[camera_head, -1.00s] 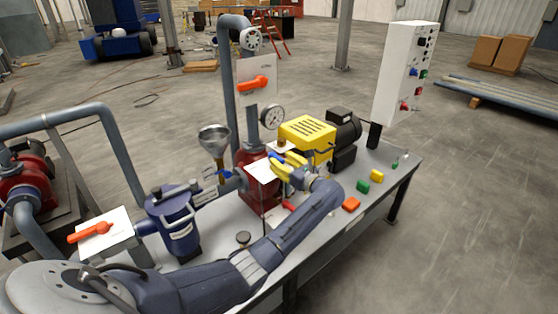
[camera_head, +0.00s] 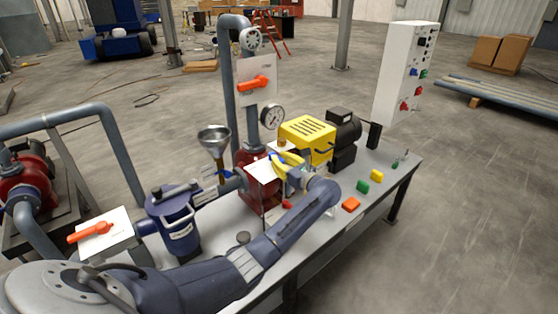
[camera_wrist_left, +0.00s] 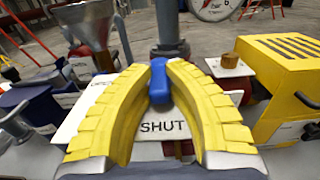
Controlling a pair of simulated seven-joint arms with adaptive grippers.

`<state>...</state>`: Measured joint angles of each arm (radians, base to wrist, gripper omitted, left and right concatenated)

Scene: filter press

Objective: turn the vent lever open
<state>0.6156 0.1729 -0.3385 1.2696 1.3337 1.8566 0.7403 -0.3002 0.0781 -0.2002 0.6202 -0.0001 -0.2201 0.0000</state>
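The vent lever (camera_wrist_left: 159,82) shows in the left wrist view as a blue, rounded handle above a white plate (camera_wrist_left: 165,126). The plate reads SHUT near me, with other lettering partly hidden at its left. My left gripper (camera_head: 279,160) is at the plate on top of the red pump body (camera_head: 258,190). In the left wrist view its yellow fingers (camera_wrist_left: 159,76) close in on both sides of the blue handle, and their tips appear to touch it. The lever's pivot is hidden. My right gripper is not in view.
A yellow motor block (camera_head: 308,138) stands just right of the gripper. A pressure gauge (camera_head: 272,117) and funnel (camera_head: 214,141) rise behind and left. Orange levers sit on an upright plate (camera_head: 257,80) and a left plate (camera_head: 103,229). Coloured blocks lie on the bench's right.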

